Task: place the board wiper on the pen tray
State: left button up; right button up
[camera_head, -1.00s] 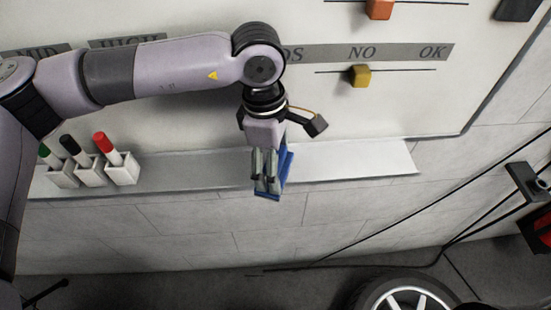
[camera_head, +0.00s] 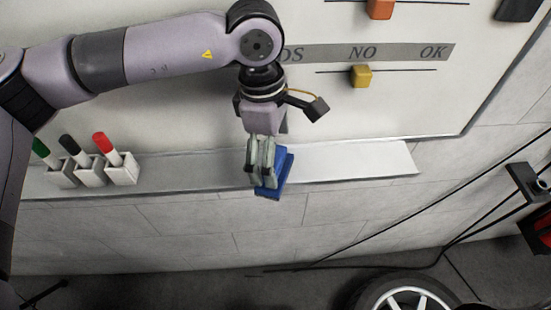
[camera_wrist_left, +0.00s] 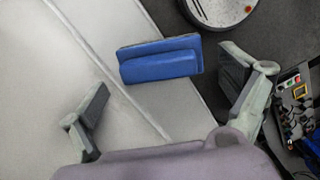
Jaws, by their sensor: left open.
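The board wiper is a blue block (camera_head: 275,178) with a thin grey edge. It sits at the front edge of the pen tray (camera_head: 350,160), which is a long pale ledge under the whiteboard, and it seems to overhang that edge a little. My left gripper (camera_head: 261,163) is open, and its fingers partly cover the wiper in the head view. In the left wrist view the wiper (camera_wrist_left: 160,62) lies beyond and between the two spread fingers, with a gap to each. Whether its underside rests flat on the tray is hidden. My right gripper is not in view.
Green, black and red markers (camera_head: 103,143) stand in white holders (camera_head: 122,170) at the tray's left. The tray's right part is clear. Yellow (camera_head: 361,76) and orange (camera_head: 380,8) sliders are on the board. A wheel (camera_head: 405,296) and cables are below right.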

pick_arm(q)
notch_tip(320, 180, up, 9)
jog(key=a+b, duration=0.1)
jog(key=shift+w+r+b, duration=0.2)
jog(key=shift+w+b, duration=0.05)
jog(key=shift+b, duration=0.15)
